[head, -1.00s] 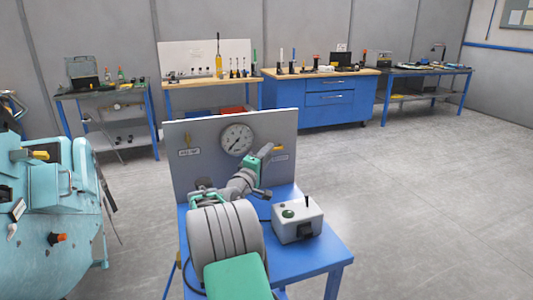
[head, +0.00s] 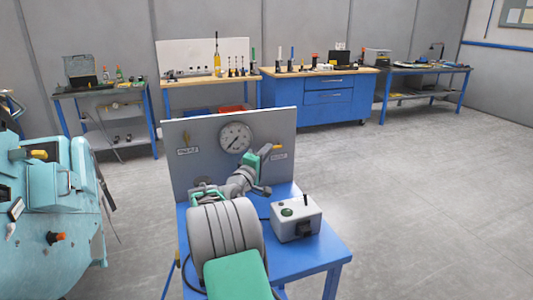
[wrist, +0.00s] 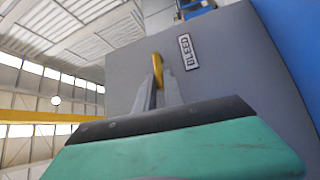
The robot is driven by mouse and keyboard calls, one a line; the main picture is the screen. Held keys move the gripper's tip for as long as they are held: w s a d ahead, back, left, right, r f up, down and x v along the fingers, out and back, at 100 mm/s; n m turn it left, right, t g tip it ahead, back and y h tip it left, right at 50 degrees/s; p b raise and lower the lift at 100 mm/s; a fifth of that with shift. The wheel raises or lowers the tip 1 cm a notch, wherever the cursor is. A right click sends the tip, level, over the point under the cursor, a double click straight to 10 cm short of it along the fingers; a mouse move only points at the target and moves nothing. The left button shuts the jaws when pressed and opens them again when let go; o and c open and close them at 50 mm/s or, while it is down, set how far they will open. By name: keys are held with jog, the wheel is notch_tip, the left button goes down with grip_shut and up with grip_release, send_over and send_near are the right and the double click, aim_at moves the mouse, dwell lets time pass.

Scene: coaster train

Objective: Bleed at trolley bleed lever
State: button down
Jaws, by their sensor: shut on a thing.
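The bleed lever (wrist: 158,60) is yellow and sits left of the BLEED label (wrist: 187,52) in the wrist view. My gripper (wrist: 158,88) is shut on this lever, with its fingers on either side of it. In the head view my gripper (head: 269,152) reaches the panel's right part, beside the label (head: 279,156), and mostly hides the lever.
The blue trolley top (head: 312,255) holds a white control box (head: 297,220) with a black switch, right of my arm. A turquoise machine (head: 55,215) stands at left. Workbenches line the back wall; the right floor is clear.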

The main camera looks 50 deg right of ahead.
jog(key=shift+r, duration=0.15)
notch_tip(320, 180, up, 2)
jog(key=m+y+p, duration=0.1)
jog(key=p, duration=0.1)
jog(key=m+g+y+p, duration=0.1)
jog(key=shift+s+d+r+m+y+p, duration=0.1)
jog(key=shift+r+m+y+p, duration=0.1)
jog(key=shift+m+y+p, duration=0.15)
jog(key=m+y+p, duration=0.1)
jog(key=r+y+p, duration=0.1)
jog(key=d+r+m+y+p, duration=0.1)
jog(key=shift+s+m, duration=0.3)
jog(key=shift+m, duration=0.05)
jog(key=y+p, duration=0.1)
jog(key=s+d+r+m+t+y+p, duration=0.1)
jog(key=y, duration=0.1)
jog(key=d+m+y+p, duration=0.1)
jog(key=shift+s+r+t+p, duration=0.15)
jog(key=shift+r+t+p, duration=0.15)
jog(key=shift+r, duration=0.05)
jog(key=m+y+p, duration=0.1)
jog(key=s+d+t+y+p, duration=0.1)
jog(key=p, duration=0.1)
jog(key=shift+d+r+m+y, duration=0.15)
jog(key=shift+d+m+y, duration=0.1)
jog(key=shift+m, duration=0.15)
jog(key=shift+d+t+y+p, duration=0.1)
jog(key=shift+t+y+p, duration=0.2)
jog(key=shift+p, duration=0.05)
